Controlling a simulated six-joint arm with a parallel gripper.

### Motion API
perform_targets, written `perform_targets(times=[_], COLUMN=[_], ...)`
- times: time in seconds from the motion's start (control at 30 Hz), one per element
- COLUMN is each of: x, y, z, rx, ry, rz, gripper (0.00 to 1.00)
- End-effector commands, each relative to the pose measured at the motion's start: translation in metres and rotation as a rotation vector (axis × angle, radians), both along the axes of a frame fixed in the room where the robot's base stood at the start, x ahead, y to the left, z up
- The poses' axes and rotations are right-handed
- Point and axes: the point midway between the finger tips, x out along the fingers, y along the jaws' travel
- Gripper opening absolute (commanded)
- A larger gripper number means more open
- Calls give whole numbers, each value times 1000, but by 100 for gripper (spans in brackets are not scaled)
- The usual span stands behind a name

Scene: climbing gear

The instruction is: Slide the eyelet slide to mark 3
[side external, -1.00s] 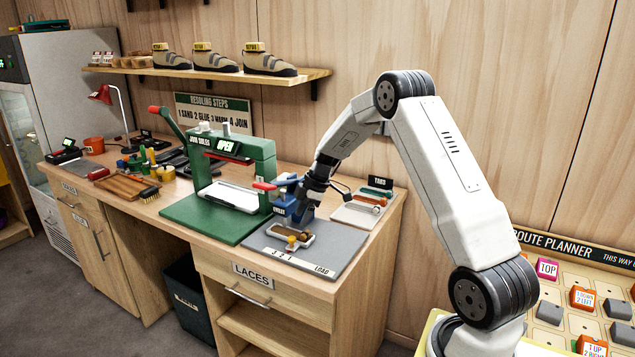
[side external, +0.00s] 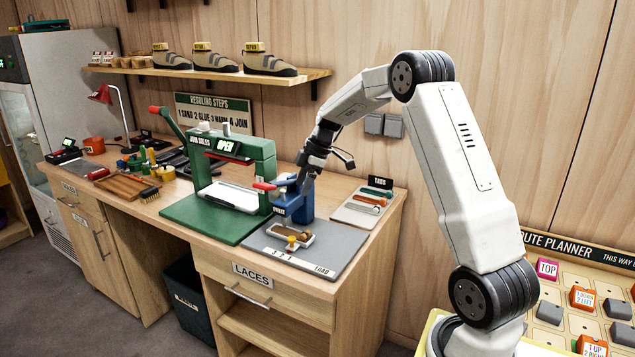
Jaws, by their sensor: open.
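The eyelet slide (side external: 303,239) is a small pale tray with a brown piece on it and a yellow knob (side external: 291,241) at its front. It sits on the grey mat near the numbered end of a strip (side external: 289,257) marked 3, 2, 1 and LOAD. I cannot tell exactly which mark it lines up with. The blue eyelet press (side external: 298,209) stands just behind it, beside a red handle. My gripper (side external: 308,180) is open, above the press and apart from the slide. Its fingertips are small and partly lost against the press.
The green sole press (side external: 232,172), showing OPEN, stands on a green mat to the left. A pale board (side external: 349,214) with tabs lies to the right, near the bench edge. The grey mat (side external: 335,254) has free room right of the slide.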

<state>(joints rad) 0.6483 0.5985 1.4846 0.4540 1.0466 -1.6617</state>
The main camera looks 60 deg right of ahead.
Motion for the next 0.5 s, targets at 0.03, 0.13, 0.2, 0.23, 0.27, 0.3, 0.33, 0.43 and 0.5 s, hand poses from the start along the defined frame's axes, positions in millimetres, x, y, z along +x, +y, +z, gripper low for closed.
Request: perform_targets(times=[0.03,0.13,0.2,0.23,0.27,0.3,0.33,0.43,0.5], x=[0,0,0,0,0,0,0,0,4], y=[0,0,0,0,0,0,0,0,3], z=[17,40,55,61,67,75,80,98,100], rx=[-5,-3,-3,-2,-2,-3,-3,-3,0], ry=[-5,-3,-2,-2,-2,-2,-2,-2,-12], rz=[0,0,1,0,0,1,1,1,-8], gripper=[71,71,71,71,71,71,71,71,71])
